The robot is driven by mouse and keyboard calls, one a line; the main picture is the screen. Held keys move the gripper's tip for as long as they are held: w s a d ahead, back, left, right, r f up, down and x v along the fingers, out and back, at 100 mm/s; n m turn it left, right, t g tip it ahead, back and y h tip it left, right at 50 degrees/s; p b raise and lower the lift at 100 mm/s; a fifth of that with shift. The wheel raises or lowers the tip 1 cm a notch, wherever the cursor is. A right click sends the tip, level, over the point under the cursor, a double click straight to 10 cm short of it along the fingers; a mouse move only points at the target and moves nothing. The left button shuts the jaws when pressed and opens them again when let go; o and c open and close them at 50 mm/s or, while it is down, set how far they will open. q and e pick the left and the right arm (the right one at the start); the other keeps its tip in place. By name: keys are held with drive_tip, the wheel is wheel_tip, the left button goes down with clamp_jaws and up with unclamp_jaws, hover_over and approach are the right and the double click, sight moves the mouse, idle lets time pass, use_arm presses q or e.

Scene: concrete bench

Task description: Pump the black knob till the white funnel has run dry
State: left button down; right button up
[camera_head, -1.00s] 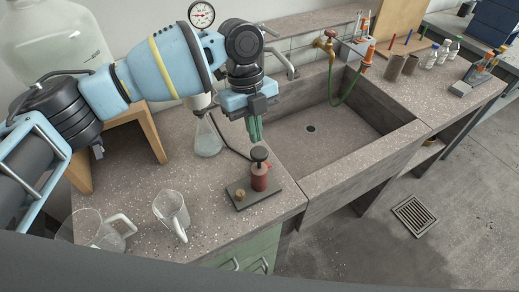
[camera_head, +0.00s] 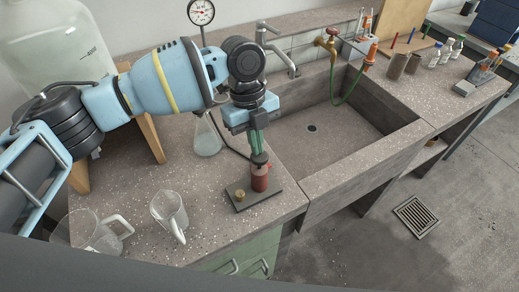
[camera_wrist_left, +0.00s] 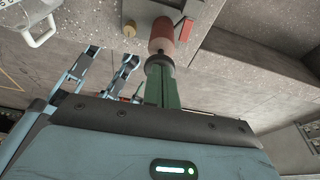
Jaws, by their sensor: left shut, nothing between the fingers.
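The black knob (camera_head: 260,159) tops a small red pump (camera_head: 260,178) on a dark base plate (camera_head: 241,204). My left gripper (camera_head: 258,150) is shut and empty, its green fingers pointing down with their tips on top of the knob. The knob sits low, close to the red body. The left wrist view shows the fingers (camera_wrist_left: 159,78) against the knob (camera_wrist_left: 158,60). A glass flask (camera_head: 207,138) stands behind and left of the pump. The white funnel is not clearly visible; my left arm covers the area above the flask. My right gripper is not in view.
A dark hose (camera_head: 232,150) runs between flask and pump. A pressure gauge (camera_head: 201,12) stands behind my arm. A glass beaker (camera_head: 170,212) and a larger jug (camera_head: 88,235) stand at the front left. The sink (camera_head: 340,130) lies right of the pump.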

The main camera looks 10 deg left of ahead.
use_arm(q)
drive_tip(key=shift+w+x, duration=0.2)
drive_tip(key=shift+x, duration=0.95)
drive_tip(key=shift+a, duration=0.15)
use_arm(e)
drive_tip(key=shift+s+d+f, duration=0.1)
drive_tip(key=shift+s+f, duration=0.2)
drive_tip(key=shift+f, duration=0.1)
use_arm(q)
drive_tip(key=shift+w+a+r+b, duration=0.15)
drive_tip(key=shift+w+a+r, duration=0.15)
drive_tip(key=shift+w+a, duration=0.25)
drive_tip(key=shift+w+a+r+b, duration=0.15)
drive_tip(key=shift+w+a+r, duration=0.2)
drive_tip(key=shift+w, duration=0.3)
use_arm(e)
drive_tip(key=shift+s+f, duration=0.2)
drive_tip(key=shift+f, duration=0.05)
use_arm(q)
drive_tip(key=v, duration=0.7)
drive_tip(key=shift+w+r, duration=0.15)
drive_tip(key=shift+r, duration=0.2)
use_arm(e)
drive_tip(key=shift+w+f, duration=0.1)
use_arm(q)
drive_tip(key=shift+a, duration=0.1)
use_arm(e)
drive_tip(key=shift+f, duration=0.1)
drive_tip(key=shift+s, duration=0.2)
